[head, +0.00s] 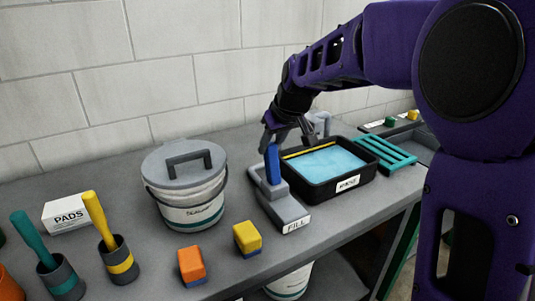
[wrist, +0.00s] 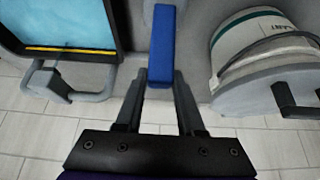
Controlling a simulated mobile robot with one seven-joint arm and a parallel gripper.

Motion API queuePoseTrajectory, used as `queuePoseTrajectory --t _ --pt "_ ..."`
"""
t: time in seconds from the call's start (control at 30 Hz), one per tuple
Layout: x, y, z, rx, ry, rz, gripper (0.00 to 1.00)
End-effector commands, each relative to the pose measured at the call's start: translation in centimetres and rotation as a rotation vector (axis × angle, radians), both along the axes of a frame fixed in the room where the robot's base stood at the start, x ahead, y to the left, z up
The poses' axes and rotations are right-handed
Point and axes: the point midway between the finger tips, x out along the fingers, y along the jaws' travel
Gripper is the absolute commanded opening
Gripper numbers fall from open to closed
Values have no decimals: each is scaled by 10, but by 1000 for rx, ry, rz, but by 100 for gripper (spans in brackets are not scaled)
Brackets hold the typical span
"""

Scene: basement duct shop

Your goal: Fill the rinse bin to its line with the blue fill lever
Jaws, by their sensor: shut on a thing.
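The blue fill lever (head: 272,163) stands nearly upright on a grey base labelled FILL (head: 285,208). My gripper (head: 287,138) is at the lever's upper end. In the wrist view, the fingers of my gripper (wrist: 162,78) are shut on the lever (wrist: 162,42), one on each side. The black rinse bin (head: 320,197) is right of the lever, with light blue water (head: 325,162) in it. A yellow line (head: 308,151) runs along its far inner wall, close above the water; it also shows in the wrist view (wrist: 70,49). Whether the water touches the line is unclear.
A lidded bucket (head: 192,212) stands left of the lever. Orange (head: 191,264) and yellow (head: 247,237) blocks lie near the table's front edge. A teal rack (head: 384,153) is right of the bin. A grey spout-like loop (wrist: 68,82) is behind the bin.

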Motion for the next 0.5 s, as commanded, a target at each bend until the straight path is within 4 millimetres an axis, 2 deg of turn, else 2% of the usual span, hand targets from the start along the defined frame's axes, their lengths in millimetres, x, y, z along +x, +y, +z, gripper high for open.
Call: queuePoseTrajectory --t 0.03,0.17,0.47,0.5 --pt "-8 -7 0 -6 8 -2 0" --pt "-18 -13 0 -8 13 0 0" --pt "-20 -14 -1 -9 19 2 0" --pt "-20 -14 -2 -9 19 2 39"
